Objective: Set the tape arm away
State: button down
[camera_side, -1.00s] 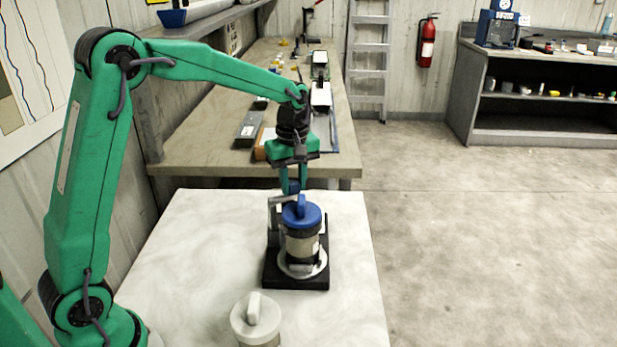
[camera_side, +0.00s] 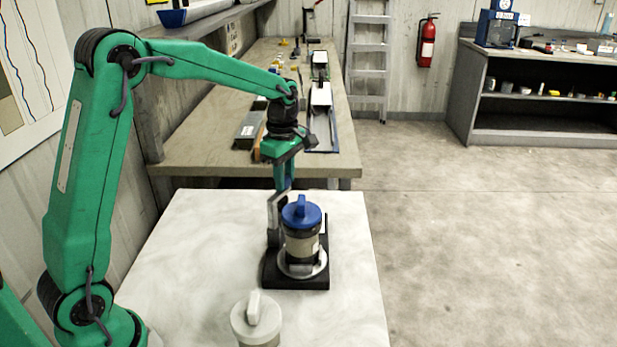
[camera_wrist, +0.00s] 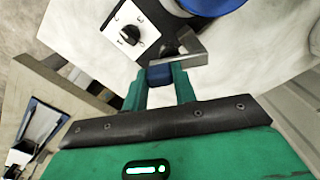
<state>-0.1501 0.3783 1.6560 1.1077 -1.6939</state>
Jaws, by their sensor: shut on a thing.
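The tape arm (camera_side: 273,213) is a grey metal bar at the back left of a black stand (camera_side: 318,281). A clear core liner (camera_side: 300,245) with a blue cap (camera_side: 302,213) stands upright on that stand. My gripper (camera_side: 283,187) is behind and left of the cap, shut on the tape arm. In the wrist view my gripper (camera_wrist: 160,80) is shut at a blue part of the tape arm (camera_wrist: 184,60), whose grey bent bar reaches to the right below the blue cap (camera_wrist: 208,6). The bar looks apart from the cap.
A second core liner with a white cap (camera_side: 257,322) stands at the front of the white table (camera_side: 190,262). A control panel with a black knob (camera_wrist: 130,34) shows in the wrist view. A long workbench (camera_side: 210,152) stands behind. The table's left part is clear.

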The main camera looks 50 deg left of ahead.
jog(key=shift+a+r, duration=0.1)
jog(key=c, duration=1.1)
grip_release()
jog(key=shift+r, duration=3.85)
jog(key=shift+r, duration=0.1)
